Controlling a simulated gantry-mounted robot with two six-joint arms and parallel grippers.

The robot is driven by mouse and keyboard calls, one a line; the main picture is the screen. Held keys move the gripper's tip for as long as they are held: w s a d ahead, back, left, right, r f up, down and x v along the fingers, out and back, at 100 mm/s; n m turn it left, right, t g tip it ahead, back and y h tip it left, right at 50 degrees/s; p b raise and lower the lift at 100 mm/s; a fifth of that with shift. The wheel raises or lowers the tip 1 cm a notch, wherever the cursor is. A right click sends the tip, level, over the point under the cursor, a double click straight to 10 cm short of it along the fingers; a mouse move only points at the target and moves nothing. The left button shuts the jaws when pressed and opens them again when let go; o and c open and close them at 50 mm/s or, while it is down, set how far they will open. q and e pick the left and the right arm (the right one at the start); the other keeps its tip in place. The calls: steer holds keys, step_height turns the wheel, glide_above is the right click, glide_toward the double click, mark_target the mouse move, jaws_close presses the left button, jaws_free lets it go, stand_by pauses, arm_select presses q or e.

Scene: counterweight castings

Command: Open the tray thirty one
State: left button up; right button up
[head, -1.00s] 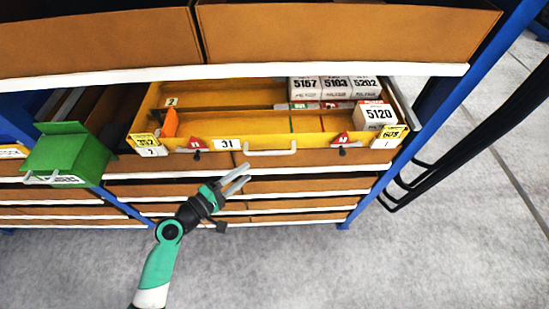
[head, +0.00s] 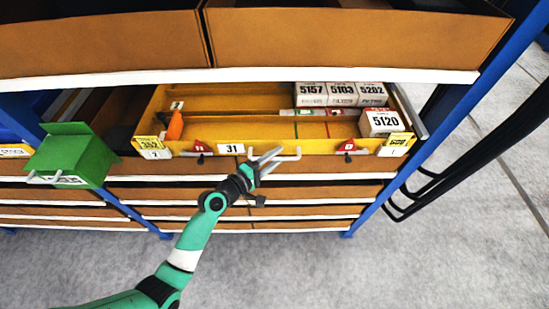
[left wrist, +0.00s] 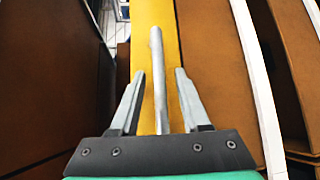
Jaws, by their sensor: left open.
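The yellow tray (head: 215,132) labelled 31 is partly out of the rack, with its inside showing. Its pale bar handle (head: 290,155) is on the front face, right of the number label. My left gripper (head: 268,162) is open at the left part of this handle in the head view. In the left wrist view the handle (left wrist: 158,75) runs between the two spread fingers of my left gripper (left wrist: 160,85), with a gap on each side. The yellow tray front (left wrist: 150,15) lies behind it. My right gripper is not in view.
White boxes (head: 342,94) and a box marked 5120 (head: 380,122) are in the tray, with an orange item (head: 175,126) at its left. A green bin (head: 72,155) sticks out at the left. Brown drawers (head: 340,37) are above and below.

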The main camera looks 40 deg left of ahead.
arm_select(q)
steer(key=shift+c, duration=0.3)
jaws_close()
stand_by(1.1)
